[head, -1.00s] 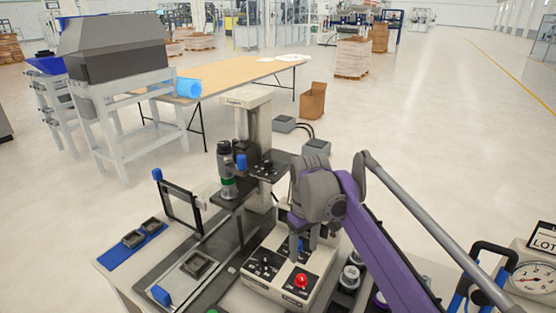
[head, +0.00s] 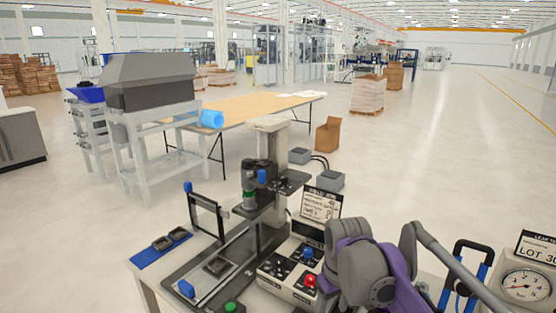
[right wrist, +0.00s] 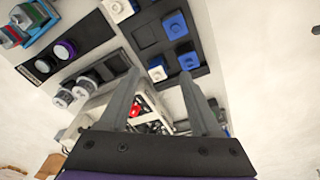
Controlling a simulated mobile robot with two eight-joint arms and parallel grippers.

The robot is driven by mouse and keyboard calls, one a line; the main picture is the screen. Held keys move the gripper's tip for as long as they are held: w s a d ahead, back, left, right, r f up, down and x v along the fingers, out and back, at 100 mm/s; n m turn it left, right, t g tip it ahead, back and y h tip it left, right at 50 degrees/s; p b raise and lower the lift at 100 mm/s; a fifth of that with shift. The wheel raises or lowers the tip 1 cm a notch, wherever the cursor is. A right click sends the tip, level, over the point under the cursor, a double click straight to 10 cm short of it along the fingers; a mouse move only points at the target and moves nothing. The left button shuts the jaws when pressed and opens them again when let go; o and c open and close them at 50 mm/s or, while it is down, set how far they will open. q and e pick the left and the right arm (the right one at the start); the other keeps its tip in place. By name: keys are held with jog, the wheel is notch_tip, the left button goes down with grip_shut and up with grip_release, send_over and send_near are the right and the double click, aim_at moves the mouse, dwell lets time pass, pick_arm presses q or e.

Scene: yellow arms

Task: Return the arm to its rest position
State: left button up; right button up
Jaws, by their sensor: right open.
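My right arm (head: 372,268), purple and grey, reaches in at the lower right of the head view, and its gripper fingers are hidden there. In the right wrist view the two grey fingers of my right gripper (right wrist: 160,76) stand apart with nothing held between them. The control box (head: 272,269) with a red button (head: 309,281) and a blue knob (head: 308,253) is just left of my arm. The red button also shows between the fingers in the right wrist view (right wrist: 136,110). My left gripper is not in view.
A press-like fixture (head: 268,172) stands on the bench left of my arm. A pressure gauge (head: 526,285) and blue-handled tool (head: 472,270) are at right. The wrist view shows a dark tray (right wrist: 150,35) with blue and white blocks, and jars (right wrist: 62,97).

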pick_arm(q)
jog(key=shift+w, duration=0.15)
pick_arm(e)
jog(key=s+d+f+m+t, duration=0.2)
jog(key=s+f, duration=0.4)
jog(key=s, duration=0.4)
jog(key=s+d+f+m+t, duration=0.2)
jog(key=s+d+f+m, duration=0.1)
jog(key=s+f, duration=0.4)
jog(key=s, duration=0.2)
jog(key=shift+s+d, duration=0.3)
jog(key=shift+s, duration=0.1)
